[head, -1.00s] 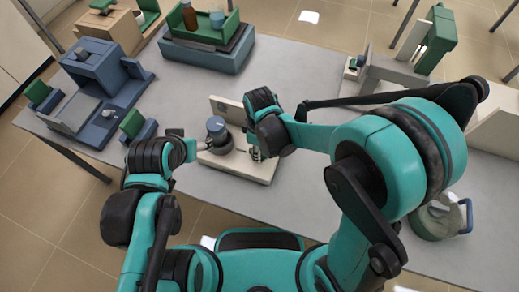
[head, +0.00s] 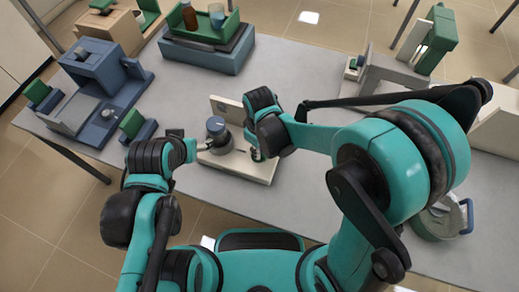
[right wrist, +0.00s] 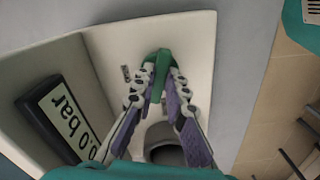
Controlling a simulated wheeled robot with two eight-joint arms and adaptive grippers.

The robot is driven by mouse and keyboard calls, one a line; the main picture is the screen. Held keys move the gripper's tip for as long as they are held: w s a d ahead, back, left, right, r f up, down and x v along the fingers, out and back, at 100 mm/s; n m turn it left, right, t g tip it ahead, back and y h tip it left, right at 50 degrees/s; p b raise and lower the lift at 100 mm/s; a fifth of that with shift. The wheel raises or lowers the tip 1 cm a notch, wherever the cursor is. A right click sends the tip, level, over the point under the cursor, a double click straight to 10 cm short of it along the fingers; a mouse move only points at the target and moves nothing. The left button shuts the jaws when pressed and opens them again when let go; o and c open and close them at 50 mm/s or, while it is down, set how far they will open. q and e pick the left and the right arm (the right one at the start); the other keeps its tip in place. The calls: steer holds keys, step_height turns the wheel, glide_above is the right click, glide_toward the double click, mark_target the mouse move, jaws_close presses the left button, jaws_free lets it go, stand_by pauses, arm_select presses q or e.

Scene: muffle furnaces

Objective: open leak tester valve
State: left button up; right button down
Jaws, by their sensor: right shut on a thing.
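The leak tester has a cream base (head: 262,169) with an upright panel (head: 226,108) and stands near the table's front edge. A blue-grey round part (head: 217,130) sits on it. In the right wrist view, the green valve handle (right wrist: 158,62) stands on the cream plate. My right gripper (right wrist: 159,84) is shut on this handle, one finger on each side. In the head view, the right gripper (head: 256,153) points down at the tester's right side. My left gripper (head: 204,144) is beside the round part at the left; its fingers are too small to judge.
The tester's display (right wrist: 66,118) reads 0.0 bar. A blue device (head: 95,75) stands at the left, a blue stand with a green tray (head: 205,50) at the back. A grey-green object with a handle (head: 440,220) is at the right. The table's middle is clear.

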steer(key=m, duration=0.7)
steer(key=shift+a, duration=0.1)
steer(key=m, duration=0.7)
steer(key=shift+a+b, duration=0.1)
steer(key=shift+b, duration=0.2)
steer(key=c, duration=1.5)
jaws_free()
steer(key=shift+c, duration=0.2)
step_height(320, 180, up, 12)
